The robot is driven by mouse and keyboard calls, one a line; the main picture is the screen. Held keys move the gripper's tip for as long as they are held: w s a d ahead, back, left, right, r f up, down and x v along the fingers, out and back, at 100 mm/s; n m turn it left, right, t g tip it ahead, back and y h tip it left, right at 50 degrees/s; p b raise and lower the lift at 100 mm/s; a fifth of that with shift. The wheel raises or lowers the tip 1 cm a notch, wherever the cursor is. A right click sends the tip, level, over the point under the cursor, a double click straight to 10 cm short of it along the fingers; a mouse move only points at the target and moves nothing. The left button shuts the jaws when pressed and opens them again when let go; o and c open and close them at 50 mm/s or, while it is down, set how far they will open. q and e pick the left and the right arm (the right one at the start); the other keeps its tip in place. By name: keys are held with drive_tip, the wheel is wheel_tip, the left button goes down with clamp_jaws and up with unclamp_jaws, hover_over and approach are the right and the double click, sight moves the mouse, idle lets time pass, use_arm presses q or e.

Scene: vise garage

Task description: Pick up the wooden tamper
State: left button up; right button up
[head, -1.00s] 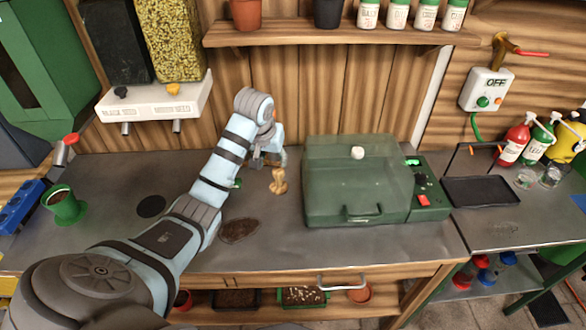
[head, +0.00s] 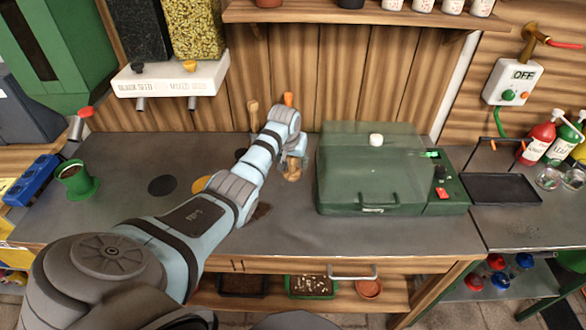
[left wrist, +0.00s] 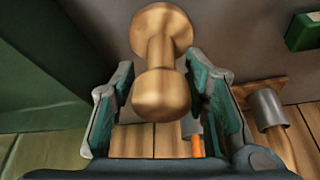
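The wooden tamper (head: 292,174) stands on the grey workbench just left of the green lidded machine; my gripper partly covers it. In the left wrist view the tamper (left wrist: 160,92) is light turned wood, with a rounded knob, a narrower neck and a wider base. My left gripper (head: 294,160) is at the tamper. In the left wrist view its two fingers (left wrist: 160,105) are spread on either side of the knob, with gaps visible on both sides. My right gripper is in neither view.
The green machine (head: 368,170) stands close to the right of the tamper. Wooden- (head: 253,112) and orange-handled (head: 288,99) tools stand behind my arm. A green pot (head: 76,178) is at the left, a black tray (head: 502,188) at the right. The bench front is clear.

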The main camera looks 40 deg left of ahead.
use_arm(q)
drive_tip(key=shift+s+r, duration=0.15)
drive_tip(key=shift+s, duration=0.05)
drive_tip(key=c, duration=0.5)
drive_tip(key=shift+w, duration=0.1)
clamp_jaws()
drive_tip(key=shift+w+r, duration=0.1)
drive_tip(key=shift+r, duration=0.35)
wheel_tip(320, 180, up, 19)
drive_tip(key=p, duration=0.2)
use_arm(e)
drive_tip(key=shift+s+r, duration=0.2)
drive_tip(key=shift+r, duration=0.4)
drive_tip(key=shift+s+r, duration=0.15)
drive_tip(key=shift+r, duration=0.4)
